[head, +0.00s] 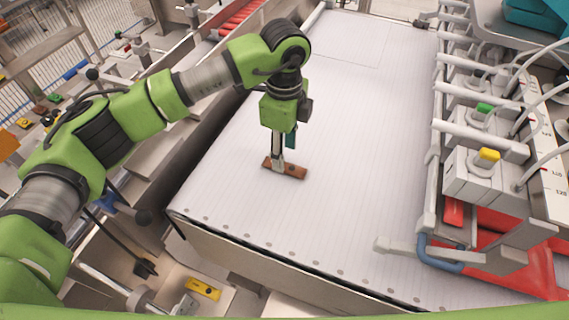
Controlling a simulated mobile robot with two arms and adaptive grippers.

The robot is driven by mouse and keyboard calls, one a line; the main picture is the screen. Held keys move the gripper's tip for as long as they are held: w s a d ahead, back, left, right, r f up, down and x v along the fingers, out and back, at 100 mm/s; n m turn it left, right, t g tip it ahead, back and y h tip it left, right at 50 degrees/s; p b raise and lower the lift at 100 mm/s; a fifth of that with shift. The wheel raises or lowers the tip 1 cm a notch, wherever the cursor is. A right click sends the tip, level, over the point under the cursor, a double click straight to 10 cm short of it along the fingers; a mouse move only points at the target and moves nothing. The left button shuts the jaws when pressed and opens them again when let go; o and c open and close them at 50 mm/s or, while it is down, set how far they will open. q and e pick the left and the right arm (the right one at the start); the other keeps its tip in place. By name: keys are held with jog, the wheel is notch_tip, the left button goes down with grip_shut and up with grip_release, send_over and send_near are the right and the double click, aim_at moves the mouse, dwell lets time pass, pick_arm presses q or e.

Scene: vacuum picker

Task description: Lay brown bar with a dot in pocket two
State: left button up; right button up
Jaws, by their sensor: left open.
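A brown bar (294,172) with a dark dot lies flat on the white ribbed belt (345,220). My left gripper (277,163) points down at the bar, its fingertips at the bar's left part. It is open; whether the fingers touch the bar or straddle it I cannot tell. The gripper hides a little of the bar's far edge. I cannot make out a numbered pocket two in this view. My right gripper does not show.
A yellow bar with dark dots (203,289) lies below the belt's near left corner. A row of grey valve blocks with hoses (480,165) stands along the belt's right side. A blue-ended bracket (440,255) juts over the near right belt. The belt's middle is clear.

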pick_arm(q)
jog(key=f, duration=0.1)
jog(key=f+p, duration=0.1)
jog(key=f, duration=0.2)
jog(key=shift+w+f+p, duration=0.2)
jog(key=shift+w+p, duration=0.1)
jog(key=shift+p, duration=0.1)
jog(key=shift+f, duration=0.15)
grip_shut()
